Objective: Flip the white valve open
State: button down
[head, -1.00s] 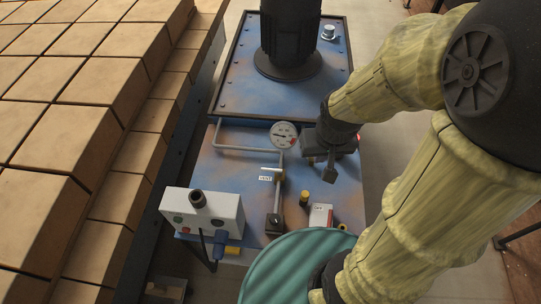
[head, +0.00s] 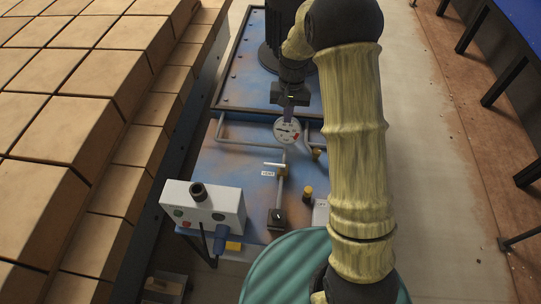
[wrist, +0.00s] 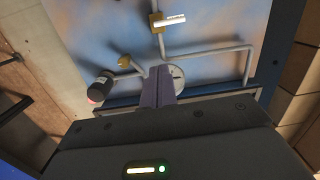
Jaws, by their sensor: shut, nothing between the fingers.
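The white valve lever (head: 274,165) sits on a brass body on a grey pipe, above the blue, rust-marked panel. It lies crosswise to the pipe, beside a small white label (head: 268,174). In the wrist view the white lever (wrist: 171,21) shows near the top, to the right of its brass body (wrist: 157,22). My gripper (head: 289,113) is shut and empty. It hangs by the round gauge (head: 287,130), farther back than the valve and apart from it. In the wrist view the shut fingers (wrist: 159,82) cover part of the gauge.
A control box (head: 203,207) with buttons stands at the panel's front left. A black knob valve (head: 277,217) and a yellow-topped fitting (head: 307,192) stand nearby. A teal round top (head: 290,270) is in front.

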aim_at(275, 166)
jog(key=w+a+f+g, duration=0.1)
jog(key=w+a+f, duration=0.3)
jog(key=f, duration=0.5)
jog(key=shift+w+m+g+b, duration=0.3)
jog(key=shift+w+b, duration=0.1)
jog(key=shift+w, duration=0.3)
jog(key=s+f+p, duration=0.1)
jog(key=s+f, duration=0.1)
jog(key=f, duration=0.1)
jog(key=s+f+p, duration=0.1)
jog(key=f, duration=0.2)
jog(key=s+a+f+p, duration=0.1)
jog(key=s+f, duration=0.1)
jog(key=f, duration=0.2)
jog(key=shift+s+a+f, duration=0.1)
jog(key=shift+s, duration=0.25)
jog(key=shift+s+f, duration=0.2)
